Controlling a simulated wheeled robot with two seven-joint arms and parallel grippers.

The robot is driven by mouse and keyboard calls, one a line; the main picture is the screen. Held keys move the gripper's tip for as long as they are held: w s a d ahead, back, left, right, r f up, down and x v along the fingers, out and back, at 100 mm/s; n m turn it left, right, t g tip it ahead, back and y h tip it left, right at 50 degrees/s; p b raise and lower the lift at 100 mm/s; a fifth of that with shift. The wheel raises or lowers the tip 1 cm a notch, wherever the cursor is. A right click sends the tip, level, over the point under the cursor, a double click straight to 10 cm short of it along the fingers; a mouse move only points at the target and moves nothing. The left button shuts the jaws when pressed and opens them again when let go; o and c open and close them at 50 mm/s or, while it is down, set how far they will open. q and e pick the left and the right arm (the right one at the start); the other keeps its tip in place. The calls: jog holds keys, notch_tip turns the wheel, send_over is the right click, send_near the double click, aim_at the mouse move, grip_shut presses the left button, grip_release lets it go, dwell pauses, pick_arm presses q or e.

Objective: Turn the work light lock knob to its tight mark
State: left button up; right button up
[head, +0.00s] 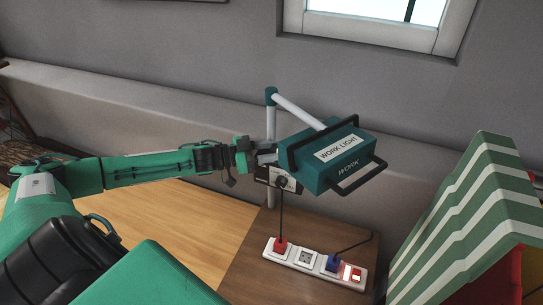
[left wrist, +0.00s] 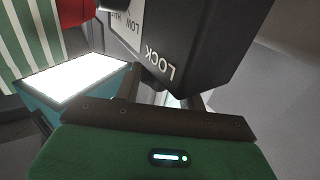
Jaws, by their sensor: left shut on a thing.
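The work light (head: 325,155) is a teal box with a black handle and frame, held on a white arm from a post with a teal joint (head: 271,96). Its lit face (left wrist: 75,78) shows in the left wrist view. A black control box (left wrist: 195,40) marked LOCK and LOW hangs beneath the lamp. My left gripper (head: 262,154) reaches in from the left behind the lamp. In the left wrist view its fingers (left wrist: 166,97) are closed at the LOCK end of the box. The lock knob is mostly hidden between them; its marks cannot be read. My right gripper is out of view.
A white power strip (head: 307,257) with a red plug (head: 281,246) and a blue plug (head: 332,263) lies on a brown wooden top (head: 246,262). Cables run up towards the lamp. A green-and-white striped awning (head: 465,225) stands at right. A wall ledge runs behind.

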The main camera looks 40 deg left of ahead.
pick_arm(q)
jog(key=shift+w+m+g+h+b, duration=0.1)
jog(key=shift+m+g+h+b, duration=0.2)
jog(key=shift+m+h, duration=0.1)
dwell(0.3)
jog(key=o, duration=1)
jog(key=shift+c, duration=0.2)
jog(key=shift+r, duration=0.15)
jog(key=shift+a, duration=0.1)
